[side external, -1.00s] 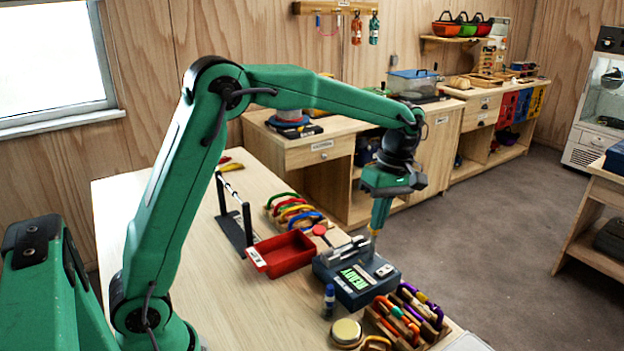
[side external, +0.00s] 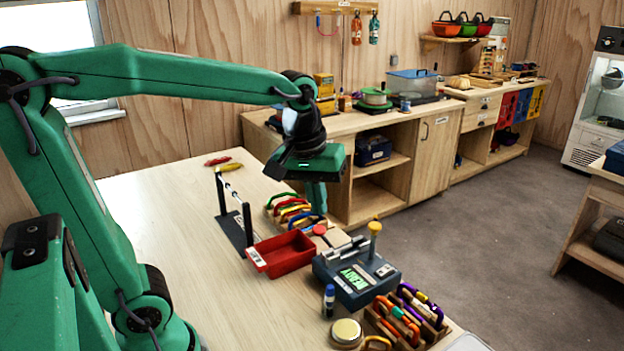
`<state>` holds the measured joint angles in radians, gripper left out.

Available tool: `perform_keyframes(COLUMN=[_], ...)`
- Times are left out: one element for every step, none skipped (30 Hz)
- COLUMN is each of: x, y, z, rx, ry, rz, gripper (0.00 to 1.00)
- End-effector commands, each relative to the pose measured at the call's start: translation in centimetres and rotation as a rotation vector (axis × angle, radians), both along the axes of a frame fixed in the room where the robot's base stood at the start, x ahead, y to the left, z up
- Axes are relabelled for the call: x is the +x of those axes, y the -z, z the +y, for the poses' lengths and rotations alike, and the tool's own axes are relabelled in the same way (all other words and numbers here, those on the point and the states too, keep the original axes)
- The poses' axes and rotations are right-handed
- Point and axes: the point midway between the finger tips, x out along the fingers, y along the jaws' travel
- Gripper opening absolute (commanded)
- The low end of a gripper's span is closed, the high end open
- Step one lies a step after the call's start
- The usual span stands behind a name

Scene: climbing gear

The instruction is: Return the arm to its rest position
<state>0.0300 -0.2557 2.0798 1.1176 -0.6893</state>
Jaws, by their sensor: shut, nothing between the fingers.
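My green arm reaches in from the left of the side external view. My gripper (side external: 316,196) hangs down, shut and empty, near the coloured carabiners on the table. Its fingertips partly overlap the carabiners in the picture, and I cannot tell how high above them it is. The arm's elbow is at the upper left, with the forearm stretched nearly level across the view.
On the table (side external: 160,210) stand a black rack with a bar (side external: 234,215), carabiners (side external: 287,207), a red tray (side external: 281,254), a blue-grey device with a lit screen (side external: 354,277), and a carabiner holder (side external: 405,315). The table's left part is clear.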

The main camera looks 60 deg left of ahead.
Motion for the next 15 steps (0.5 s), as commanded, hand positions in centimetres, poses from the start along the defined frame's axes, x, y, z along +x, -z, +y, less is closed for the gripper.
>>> perform_keyframes(x=[-0.9, -1.4, -2.0, -2.5, -2.9, -3.6, -4.0, -4.5, -5.1, -5.5, -5.9, -6.5, -6.9, -7.2, -7.7], y=[-0.1, -0.1, -0.1, -0.1, 0.0, 0.0, 0.1, 0.2, 0.3, 0.5, 0.6, 0.7, 0.9, 1.1, 1.3], z=[0.1, 0.2, 0.3, 0.3, 0.4, 0.4, 0.5, 0.5, 0.6, 0.6, 0.6, 0.7, 0.7, 0.8, 0.8], rx=[0.009, 0.016, 0.026, 0.034, 0.042, 0.054, 0.063, 0.072, 0.086, 0.097, 0.108, 0.123, 0.134, 0.146, 0.160], ry=[0.044, 0.073, 0.112, 0.141, 0.170, 0.208, 0.237, 0.265, 0.304, 0.332, 0.361, 0.397, 0.424, 0.450, 0.481], rz=[-0.024, -0.038, -0.057, -0.069, -0.084, -0.101, -0.114, -0.128, -0.145, -0.158, -0.172, -0.188, -0.200, -0.212, -0.225], gripper=[0.00, 0.00, 0.00, 0.00, 0.00, 0.00, 0.00, 0.00, 0.00, 0.00, 0.00, 0.00, 0.00, 0.00, 0.00])
